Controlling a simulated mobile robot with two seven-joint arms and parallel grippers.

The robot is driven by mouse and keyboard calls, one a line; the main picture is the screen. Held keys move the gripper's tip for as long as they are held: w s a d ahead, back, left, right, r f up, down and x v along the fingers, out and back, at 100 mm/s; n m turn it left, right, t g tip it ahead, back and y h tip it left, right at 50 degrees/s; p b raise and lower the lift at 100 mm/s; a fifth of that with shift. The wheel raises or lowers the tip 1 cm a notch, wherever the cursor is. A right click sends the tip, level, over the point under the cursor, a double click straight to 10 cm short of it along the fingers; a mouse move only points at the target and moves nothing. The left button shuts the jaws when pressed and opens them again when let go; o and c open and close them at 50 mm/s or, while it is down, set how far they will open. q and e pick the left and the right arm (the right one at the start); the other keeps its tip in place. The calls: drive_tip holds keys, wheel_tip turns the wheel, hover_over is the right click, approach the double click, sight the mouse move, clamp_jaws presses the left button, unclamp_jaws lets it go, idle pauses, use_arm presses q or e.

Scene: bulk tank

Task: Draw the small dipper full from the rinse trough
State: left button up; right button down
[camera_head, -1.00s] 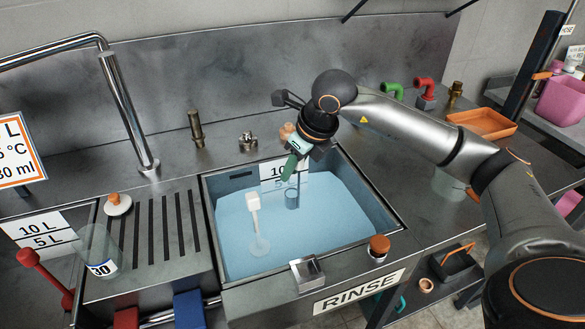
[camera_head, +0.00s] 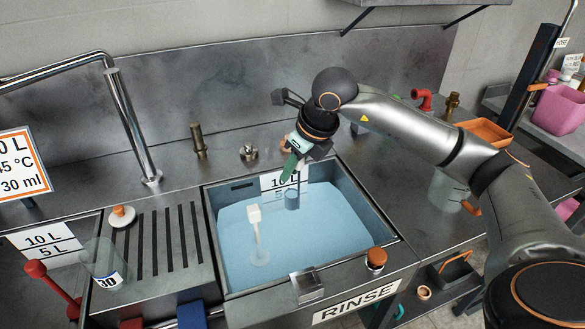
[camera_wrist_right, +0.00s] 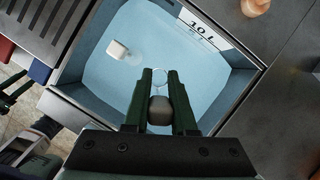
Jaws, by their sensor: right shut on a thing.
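The rinse trough (camera_head: 386,236) is a steel basin with pale blue water (camera_head: 315,243) and a "10 L" label on its back wall. My right gripper (camera_head: 288,178) is over the back of the trough, its green fingers pointing down. In the right wrist view, the right gripper (camera_wrist_right: 160,72) is shut on the small dipper, whose round grey grip (camera_wrist_right: 160,112) sits between the fingers. The dipper's clear cup (camera_head: 291,199) shows below the fingers, at or in the water; its depth and contents are unclear. My left gripper is out of view.
A white block on a stalk (camera_head: 255,214) stands in the water left of the dipper. An orange-capped jar (camera_head: 376,259) and a metal block (camera_head: 307,284) sit on the front rim.

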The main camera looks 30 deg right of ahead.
use_arm(q)
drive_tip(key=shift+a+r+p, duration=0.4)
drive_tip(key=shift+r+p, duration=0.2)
drive_tip(key=shift+p, duration=0.15)
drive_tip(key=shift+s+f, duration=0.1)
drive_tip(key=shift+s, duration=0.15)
